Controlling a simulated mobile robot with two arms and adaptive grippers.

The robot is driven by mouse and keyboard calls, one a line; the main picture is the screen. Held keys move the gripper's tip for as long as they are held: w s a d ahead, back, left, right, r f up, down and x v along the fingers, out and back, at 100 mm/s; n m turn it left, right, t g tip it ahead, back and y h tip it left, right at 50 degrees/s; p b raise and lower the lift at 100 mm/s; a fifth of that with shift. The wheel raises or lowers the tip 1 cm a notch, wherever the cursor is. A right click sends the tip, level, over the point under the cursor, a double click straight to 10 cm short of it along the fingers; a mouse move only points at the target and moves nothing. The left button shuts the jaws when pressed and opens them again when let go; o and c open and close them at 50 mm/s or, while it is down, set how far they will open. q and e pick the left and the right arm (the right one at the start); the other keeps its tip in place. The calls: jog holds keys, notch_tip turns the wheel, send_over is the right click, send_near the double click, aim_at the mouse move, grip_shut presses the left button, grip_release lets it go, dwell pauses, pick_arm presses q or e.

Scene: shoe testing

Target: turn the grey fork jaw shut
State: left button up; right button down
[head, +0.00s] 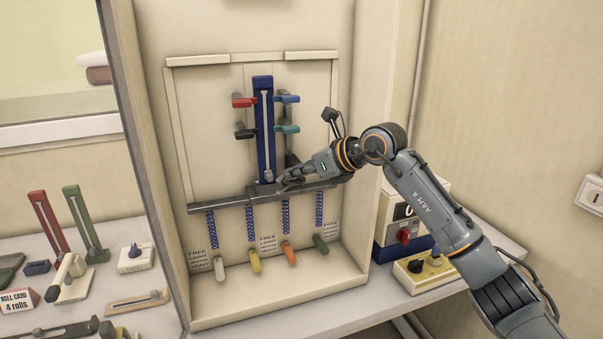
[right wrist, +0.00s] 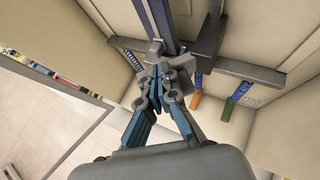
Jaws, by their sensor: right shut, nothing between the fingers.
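My right gripper (head: 283,184) is shut and empty at the foot of the blue upright (head: 265,130), just above the dark crossbar (head: 230,203). In the right wrist view its closed fingertips (right wrist: 158,78) are right at a small grey piece (right wrist: 155,48) at the upright's lower end, which looks like the grey fork jaw. The fingers hide part of this piece. I cannot tell whether they touch it or how far the jaw is turned. My left gripper is not in view.
Red (head: 244,102), blue (head: 287,98), black and green levers stick out beside the upright. Blue springs with coloured handles (head: 289,254) hang below the crossbar. The cabinet wall (head: 370,130) stands close on the right. A control box (head: 425,272) sits outside it.

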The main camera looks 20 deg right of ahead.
jog(key=shift+a, duration=0.15)
jog(key=shift+w+a+f+m+t+h+b, duration=0.1)
jog(key=shift+w+a+m+t+h+b, duration=0.15)
jog(key=shift+a+b, duration=0.4)
jog(key=shift+w+a+m+t+h+b, duration=0.15)
jog(key=shift+w+a+m+b, duration=0.15)
jog(key=shift+b, duration=0.5)
jog(key=shift+w+a+b, duration=0.35)
jog(key=shift+a+b, duration=0.15)
jog(key=shift+w+a, duration=0.1)
jog(key=shift+w, duration=0.05)
